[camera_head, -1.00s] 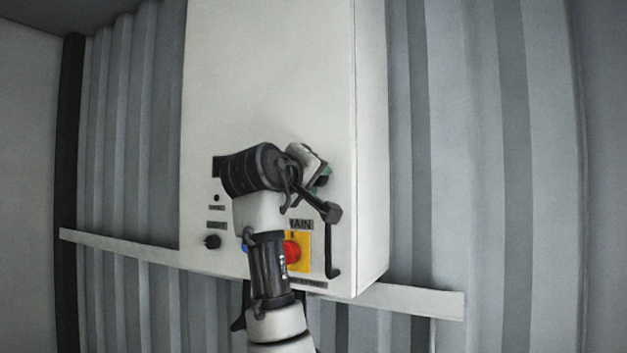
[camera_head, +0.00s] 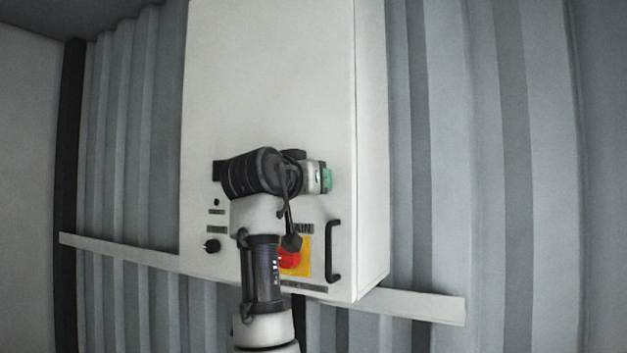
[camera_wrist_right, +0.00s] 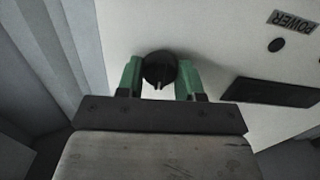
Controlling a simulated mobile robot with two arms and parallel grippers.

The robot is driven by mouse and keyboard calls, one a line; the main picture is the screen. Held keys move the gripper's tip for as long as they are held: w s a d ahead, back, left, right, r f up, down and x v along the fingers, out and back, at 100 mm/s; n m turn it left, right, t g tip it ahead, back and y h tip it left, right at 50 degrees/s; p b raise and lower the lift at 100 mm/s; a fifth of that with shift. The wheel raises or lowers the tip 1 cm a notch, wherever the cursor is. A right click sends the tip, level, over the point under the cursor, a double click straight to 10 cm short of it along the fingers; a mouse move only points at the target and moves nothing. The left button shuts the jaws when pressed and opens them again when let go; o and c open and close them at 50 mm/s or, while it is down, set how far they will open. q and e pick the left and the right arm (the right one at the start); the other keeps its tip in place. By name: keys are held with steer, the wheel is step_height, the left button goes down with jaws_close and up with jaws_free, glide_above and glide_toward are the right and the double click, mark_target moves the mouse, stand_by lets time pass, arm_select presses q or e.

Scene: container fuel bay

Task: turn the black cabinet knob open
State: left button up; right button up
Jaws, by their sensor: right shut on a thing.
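The black cabinet knob (camera_wrist_right: 159,68) is round, with a pale pointer mark, and shows in the right wrist view against the white cabinet door. My right gripper (camera_wrist_right: 160,80) has its green fingers on either side of the knob, shut on it. In the head view my right gripper (camera_head: 326,180) is at the right side of the cabinet front, and the knob it holds is hidden there. The white cabinet (camera_head: 270,80) has its door shut. My left gripper is not in view.
A red rotary switch on a yellow plate (camera_head: 303,262) sits low on the door, partly behind my arm. A black handle (camera_head: 334,250) is right of it. Another small black knob (camera_head: 212,246) is at the lower left. A rail (camera_head: 420,301) runs along the corrugated wall.

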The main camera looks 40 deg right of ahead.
steer(key=shift+r+m, duration=0.25)
steer(key=shift+m, duration=0.25)
steer(key=o, duration=0.9)
steer(key=shift+f, duration=0.15)
steer(key=b+v, duration=0.5)
steer(key=v, duration=0.6)
steer(key=shift+w, duration=0.1)
